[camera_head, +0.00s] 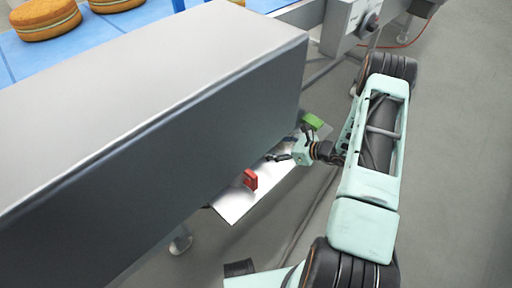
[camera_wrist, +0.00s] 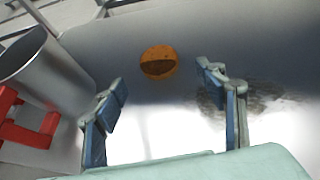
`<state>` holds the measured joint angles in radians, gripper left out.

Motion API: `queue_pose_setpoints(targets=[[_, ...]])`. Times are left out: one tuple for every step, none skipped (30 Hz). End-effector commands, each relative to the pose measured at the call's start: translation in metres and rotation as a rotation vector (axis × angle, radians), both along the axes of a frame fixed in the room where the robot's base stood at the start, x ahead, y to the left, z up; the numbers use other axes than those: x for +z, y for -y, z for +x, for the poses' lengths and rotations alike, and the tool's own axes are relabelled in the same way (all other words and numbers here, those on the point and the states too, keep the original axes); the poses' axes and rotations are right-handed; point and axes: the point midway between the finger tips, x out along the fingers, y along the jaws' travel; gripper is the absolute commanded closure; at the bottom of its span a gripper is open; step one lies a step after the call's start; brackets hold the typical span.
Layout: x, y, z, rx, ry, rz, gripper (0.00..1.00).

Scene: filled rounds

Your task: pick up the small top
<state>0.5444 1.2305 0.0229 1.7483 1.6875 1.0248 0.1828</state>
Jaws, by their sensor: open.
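A small round orange-brown piece, which looks like the small top (camera_wrist: 158,62), shows in the wrist view beyond my fingertips. Its lower half is dark brown. I cannot make it out in the head view. My gripper (camera_wrist: 165,98) is open and empty, with its two blue-grey fingers on either side of the picture and the round between and beyond them. In the head view my gripper (camera_head: 280,157) is low beside the big grey housing, over a shiny metal shelf (camera_head: 234,206).
The grey housing (camera_head: 150,130) rises beside my arm. A red part (camera_head: 250,179) and a green part (camera_head: 313,121) are at the shelf. Large filled rounds (camera_head: 46,20) lie on a blue belt (camera_head: 95,27). In the wrist view, a red part (camera_wrist: 28,130) and a grey metal vessel (camera_wrist: 45,68) are left.

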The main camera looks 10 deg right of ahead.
Motion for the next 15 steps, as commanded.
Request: queue_pose_setpoints(targets=[[-0.004,-0.003,0.003,0.001,0.0,0.0,0.35],[-0.005,-0.005,0.005,0.001,0.0,0.0,0.35],[-0.006,-0.008,0.007,0.002,0.001,-0.001,0.35],[-0.008,-0.011,0.009,0.002,0.001,-0.001,0.35],[-0.009,-0.014,0.011,0.002,0.001,-0.001,0.35],[-0.012,-0.018,0.015,0.003,0.001,-0.001,0.35],[-0.014,-0.022,0.018,0.004,0.001,-0.001,0.35],[-0.016,-0.026,0.02,0.003,0.001,-0.002,0.35],[-0.019,-0.03,0.024,0.003,0.001,-0.002,0.35],[-0.021,-0.032,0.026,0.004,0.0,-0.002,0.35],[-0.022,-0.034,0.029,0.004,0.001,-0.003,0.35],[-0.024,-0.036,0.031,0.002,0.0,-0.003,0.35],[-0.024,-0.038,0.033,0.001,0.001,-0.003,0.35],[-0.025,-0.039,0.034,0.001,0.001,-0.003,0.35],[-0.025,-0.04,0.035,0.001,0.001,-0.003,0.35]])
